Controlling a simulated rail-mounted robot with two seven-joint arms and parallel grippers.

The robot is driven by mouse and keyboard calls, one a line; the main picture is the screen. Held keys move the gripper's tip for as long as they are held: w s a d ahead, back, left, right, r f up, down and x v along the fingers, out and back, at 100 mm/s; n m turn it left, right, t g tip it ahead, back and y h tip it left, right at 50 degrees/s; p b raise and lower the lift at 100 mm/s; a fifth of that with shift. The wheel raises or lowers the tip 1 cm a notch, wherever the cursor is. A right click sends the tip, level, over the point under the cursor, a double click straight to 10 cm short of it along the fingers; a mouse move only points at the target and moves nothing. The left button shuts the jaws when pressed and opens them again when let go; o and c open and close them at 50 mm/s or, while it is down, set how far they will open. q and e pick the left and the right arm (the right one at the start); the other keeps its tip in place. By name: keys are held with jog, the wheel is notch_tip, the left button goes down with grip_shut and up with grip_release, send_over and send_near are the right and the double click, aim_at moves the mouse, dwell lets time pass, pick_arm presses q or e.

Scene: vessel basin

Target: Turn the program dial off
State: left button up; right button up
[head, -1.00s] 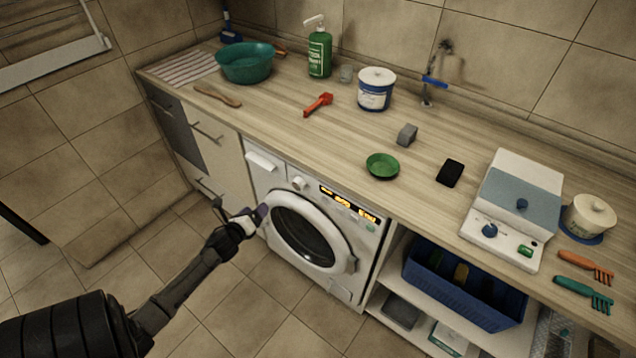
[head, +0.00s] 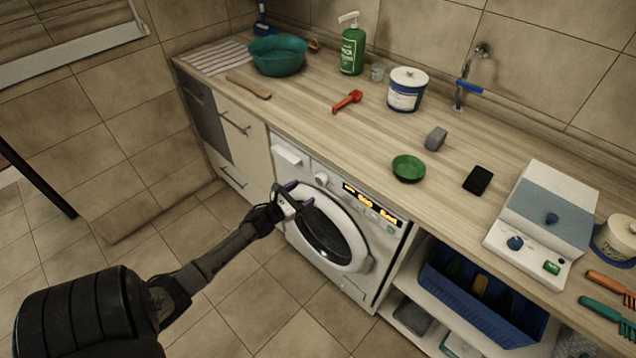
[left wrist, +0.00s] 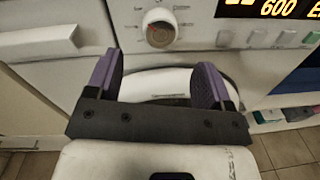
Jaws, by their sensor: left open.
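The washing machine (head: 357,292) is a white front-loader under the counter, with a round door and a lit orange display (head: 369,205). Its program dial (head: 320,179) is a small round white knob left of the display. In the left wrist view the dial (left wrist: 160,30) shows at the top, with a small reddish mark on it. My left gripper (head: 297,193) is open and empty, in front of the machine just below the dial. In the left wrist view its two purple fingers (left wrist: 158,80) are spread apart, and the dial lies beyond them. My right gripper is not in view.
The detergent drawer (head: 287,155) is left of the dial. The counter (head: 330,130) above holds a green dish (head: 408,168), a grey block (head: 436,138) and a black slab (head: 478,180). A blue crate (head: 480,297) stands on the shelf to the right.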

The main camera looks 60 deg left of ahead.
aim_at(319, 182)
pick_arm(q)
jog(key=w, duration=0.3)
jog(key=w+a, duration=0.1)
jog(key=w, duration=0.2)
jog(key=shift+w+a, duration=0.2)
jog(key=shift+w, duration=0.45)
jog(key=shift+c, duration=0.3)
jog(key=c, duration=0.9)
jog(key=shift+o, duration=0.2)
jog(key=shift+b, duration=0.3)
